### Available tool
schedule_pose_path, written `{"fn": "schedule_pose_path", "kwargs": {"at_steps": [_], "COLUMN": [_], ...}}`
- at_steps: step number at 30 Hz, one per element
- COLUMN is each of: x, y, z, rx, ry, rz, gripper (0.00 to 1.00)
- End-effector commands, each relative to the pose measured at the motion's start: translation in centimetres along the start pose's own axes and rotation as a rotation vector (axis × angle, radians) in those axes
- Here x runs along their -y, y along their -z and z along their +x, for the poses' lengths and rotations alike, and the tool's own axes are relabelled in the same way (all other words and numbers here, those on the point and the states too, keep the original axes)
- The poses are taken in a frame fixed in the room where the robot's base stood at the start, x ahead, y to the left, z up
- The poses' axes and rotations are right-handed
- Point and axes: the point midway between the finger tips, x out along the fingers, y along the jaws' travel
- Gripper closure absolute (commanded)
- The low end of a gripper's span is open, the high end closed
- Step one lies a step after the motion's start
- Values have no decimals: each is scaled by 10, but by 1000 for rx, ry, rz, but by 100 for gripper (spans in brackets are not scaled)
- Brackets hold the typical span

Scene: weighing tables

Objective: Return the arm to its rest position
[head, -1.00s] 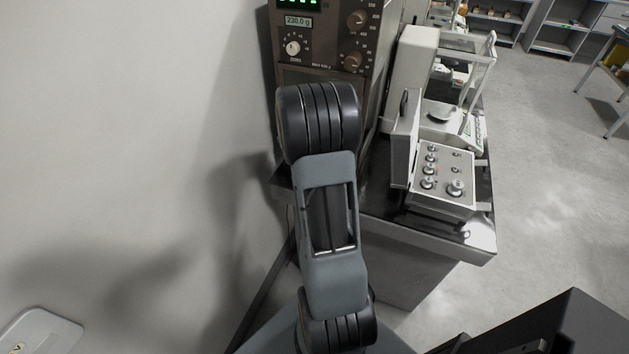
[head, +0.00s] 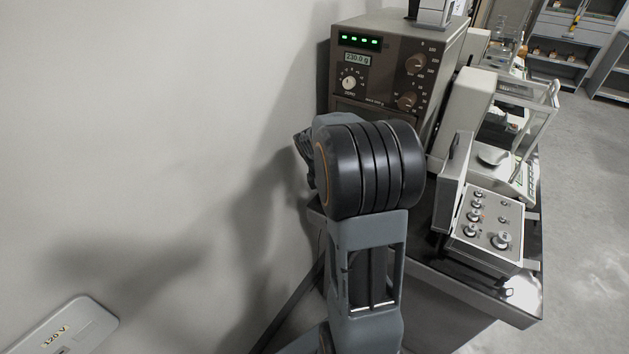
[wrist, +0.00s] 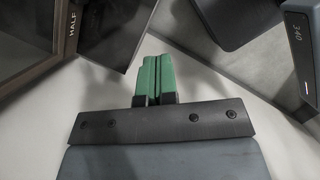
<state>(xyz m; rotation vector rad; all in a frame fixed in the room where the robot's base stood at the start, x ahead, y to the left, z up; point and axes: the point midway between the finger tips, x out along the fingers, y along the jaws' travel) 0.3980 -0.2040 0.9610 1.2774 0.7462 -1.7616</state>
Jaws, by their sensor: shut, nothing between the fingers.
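My gripper (wrist: 155,76) shows in the wrist view, with its two green fingers pressed together and nothing between them. In the head view my arm rises from the bottom centre in front of the brown instrument, and its large black joint hides part of that instrument's lower front. The gripper's fingers cannot be made out in the head view.
A brown instrument (head: 376,84) reading 230.0 g stands on a dark table (head: 467,288) right of the white wall (head: 150,130). Open floor (head: 585,200) lies farther right.

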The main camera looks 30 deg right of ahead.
Motion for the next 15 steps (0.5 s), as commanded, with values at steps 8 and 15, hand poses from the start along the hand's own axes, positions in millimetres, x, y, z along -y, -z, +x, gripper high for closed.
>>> {"fn": "schedule_pose_path", "kwargs": {"at_steps": [8,15], "x": [0,20], "y": [1,14], "z": [-5,6], "rx": [-1,-56], "ry": [-1,38], "rz": [28,447], "gripper": [100,100]}}
